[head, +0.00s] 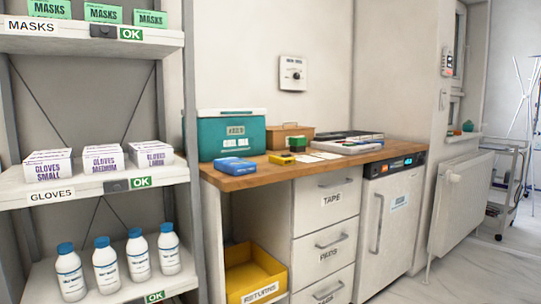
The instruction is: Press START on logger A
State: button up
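No label reading logger A can be made out. A small blue box-like thing (235,167) with unreadable pale marks lies on the front left of the wooden counter (250,182). A yellow item (281,159) and a small green-topped item (297,144) are to its right. A white box with a dark knob (292,73) is on the wall above the counter. A small pale device (447,60) with a screen hangs on the wall at the right. I cannot tell which, if any, is logger A, and no START button is readable. My gripper is not in view.
A shelf rack (165,172) with gloves, masks and bottles stands at the left. A teal box (228,131) stands on the counter. Below are drawers (325,204), a yellow returns bin (250,270) and a small fridge (392,215). A radiator (460,200) and clear floor (480,270) are right.

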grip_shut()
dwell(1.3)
